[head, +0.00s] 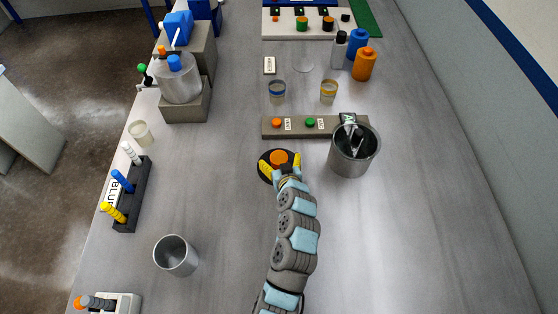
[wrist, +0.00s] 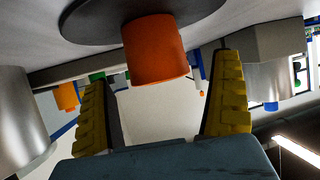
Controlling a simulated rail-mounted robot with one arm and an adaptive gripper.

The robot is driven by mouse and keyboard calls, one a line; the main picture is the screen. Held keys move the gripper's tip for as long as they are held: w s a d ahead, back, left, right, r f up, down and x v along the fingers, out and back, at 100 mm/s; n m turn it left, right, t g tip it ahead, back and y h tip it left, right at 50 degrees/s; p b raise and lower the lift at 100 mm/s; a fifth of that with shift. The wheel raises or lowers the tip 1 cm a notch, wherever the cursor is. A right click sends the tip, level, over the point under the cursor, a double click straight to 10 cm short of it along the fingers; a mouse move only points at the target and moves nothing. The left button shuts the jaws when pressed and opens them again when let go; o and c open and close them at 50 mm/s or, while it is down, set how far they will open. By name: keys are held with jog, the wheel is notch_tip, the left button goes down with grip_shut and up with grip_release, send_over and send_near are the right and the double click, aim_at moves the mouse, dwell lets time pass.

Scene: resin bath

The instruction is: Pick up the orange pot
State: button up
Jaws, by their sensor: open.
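The orange pot (head: 278,157) stands on a round dark disc (head: 264,176) near the middle of the bench. My gripper (head: 280,162) is open, with one yellow finger on each side of the pot. In the wrist view, which looks upside down, the orange pot (wrist: 155,52) rises from the dark disc (wrist: 90,22) between the spread fingers of my gripper (wrist: 162,72). Gaps show between the pot and both fingers there, so nothing is gripped. The pot's near side is partly hidden by my gripper in the head view.
A steel container (head: 350,160) with tools inside stands close on the right. A grey strip (head: 300,134) with orange and green knobs lies just behind. A steel cup (head: 175,258) and black rack (head: 132,200) stand left. An orange bottle (head: 365,66) is farther back. The front right bench is clear.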

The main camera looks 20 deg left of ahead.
jog(key=shift+x, duration=1)
jog(key=c, duration=1.3)
jog(key=shift+r, duration=0.1)
